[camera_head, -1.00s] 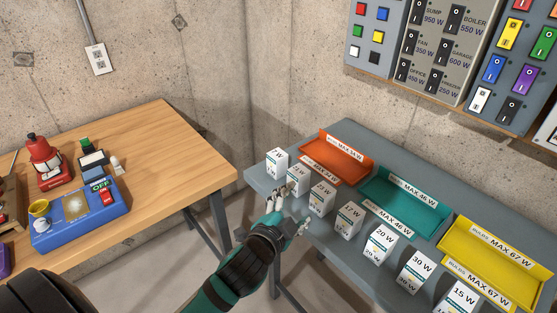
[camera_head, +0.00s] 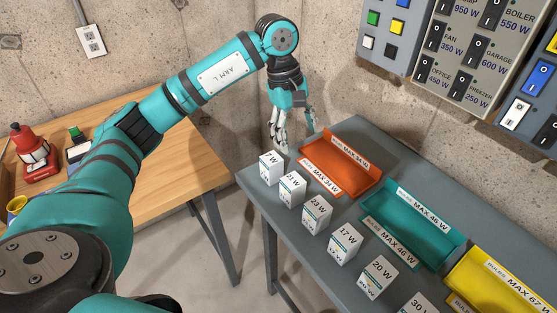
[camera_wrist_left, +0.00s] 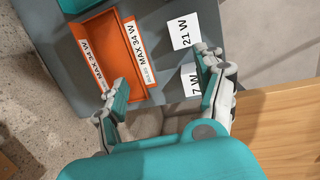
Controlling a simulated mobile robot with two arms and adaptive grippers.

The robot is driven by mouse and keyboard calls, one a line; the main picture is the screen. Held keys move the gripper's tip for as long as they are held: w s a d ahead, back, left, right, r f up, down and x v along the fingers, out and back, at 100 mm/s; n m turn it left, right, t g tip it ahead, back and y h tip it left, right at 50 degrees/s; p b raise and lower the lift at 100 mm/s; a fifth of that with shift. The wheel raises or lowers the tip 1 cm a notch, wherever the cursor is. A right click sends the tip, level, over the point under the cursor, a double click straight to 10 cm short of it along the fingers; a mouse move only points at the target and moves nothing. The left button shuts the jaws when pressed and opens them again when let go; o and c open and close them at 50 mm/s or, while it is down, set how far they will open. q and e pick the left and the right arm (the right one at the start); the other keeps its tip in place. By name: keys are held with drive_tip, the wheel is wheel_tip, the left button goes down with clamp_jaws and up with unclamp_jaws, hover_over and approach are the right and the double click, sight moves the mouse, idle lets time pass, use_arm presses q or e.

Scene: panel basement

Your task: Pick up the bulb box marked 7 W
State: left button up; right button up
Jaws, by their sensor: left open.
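The bulb box marked 7 W (camera_head: 270,168) is a small white box standing upright at the left end of a row on the grey table. My left gripper (camera_head: 294,142) is open and empty, pointing down just behind this box, near the table's far left edge. In the left wrist view, the 7 W box (camera_wrist_left: 191,81) is partly hidden by the right finger. The left gripper (camera_wrist_left: 162,78) shows there with its fingers spread, the left one over the orange tray's edge. It appears above the box, not closed on it. My right gripper is not in view.
The 21 W box (camera_head: 291,189) stands close beside the 7 W box, with several more boxes along the row. An orange tray (camera_head: 362,152) lies behind them, then teal (camera_head: 455,240) and yellow trays. A gap separates the grey table from the wooden table (camera_head: 185,150).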

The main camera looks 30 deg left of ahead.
sight(272, 157)
use_arm(q)
drive_tip(key=a+r+y, duration=0.2)
drive_tip(key=a, duration=0.5)
drive_tip(key=shift+g, duration=0.3)
drive_tip(key=f+p, duration=0.1)
drive_tip(key=f, duration=0.2)
drive_tip(key=f+p, duration=0.1)
drive_tip(key=f, duration=0.3)
drive_tip(key=f+p, duration=0.1)
drive_tip(key=f, duration=0.3)
drive_tip(key=shift+s+d, duration=0.25)
drive_tip(key=shift+d, duration=0.1)
drive_tip(key=f, duration=0.1)
drive_tip(key=f+p, duration=0.1)
drive_tip(key=f, duration=0.1)
drive_tip(key=f+p, duration=0.1)
drive_tip(key=f, duration=0.1)
drive_tip(key=shift+s+d+f, duration=0.1)
drive_tip(key=shift+s+f, duration=0.05)
drive_tip(key=shift+s, duration=0.2)
drive_tip(key=shift+f, duration=0.25)
drive_tip(key=c, duration=1.2)
